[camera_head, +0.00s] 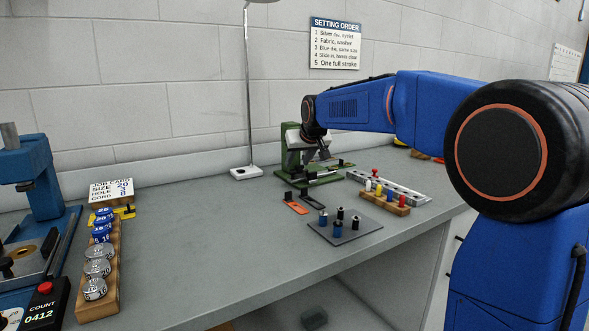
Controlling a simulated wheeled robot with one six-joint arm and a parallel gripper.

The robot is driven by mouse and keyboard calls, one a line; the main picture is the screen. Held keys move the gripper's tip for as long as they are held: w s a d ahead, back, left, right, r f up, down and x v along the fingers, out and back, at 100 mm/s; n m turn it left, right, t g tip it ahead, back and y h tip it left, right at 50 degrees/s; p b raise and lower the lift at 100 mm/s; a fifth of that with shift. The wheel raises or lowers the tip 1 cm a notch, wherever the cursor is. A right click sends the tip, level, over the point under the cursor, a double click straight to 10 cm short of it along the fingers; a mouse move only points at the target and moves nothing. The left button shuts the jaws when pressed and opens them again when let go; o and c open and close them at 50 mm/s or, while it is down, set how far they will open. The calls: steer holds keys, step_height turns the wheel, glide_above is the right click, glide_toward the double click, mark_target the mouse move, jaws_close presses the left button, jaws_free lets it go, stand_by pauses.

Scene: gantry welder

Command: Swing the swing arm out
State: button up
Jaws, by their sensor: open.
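A small green bench machine (291,158) stands at the back of the grey bench, right of the lamp post. My blue arm reaches in from the right, and my gripper (322,153) points down at this machine, overlapping its right side in the picture. The jaws are open, with nothing clearly between them. A dark, thin part (336,163) lies low at the machine's right. I cannot tell whether it is the swing arm, nor whether my gripper touches it. My wrist hides part of the machine.
In front of the machine lie orange and black slides (295,204), a dark plate (346,228) with small dies, a wooden peg block (384,204) and a grey rail (412,194). A die rack (112,275) and blue press (40,185) stand left. The bench middle is clear.

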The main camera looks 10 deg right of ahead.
mark_target(293, 171)
steer(key=x, duration=0.5)
steer(key=shift+w+f, duration=0.3)
jaws_close()
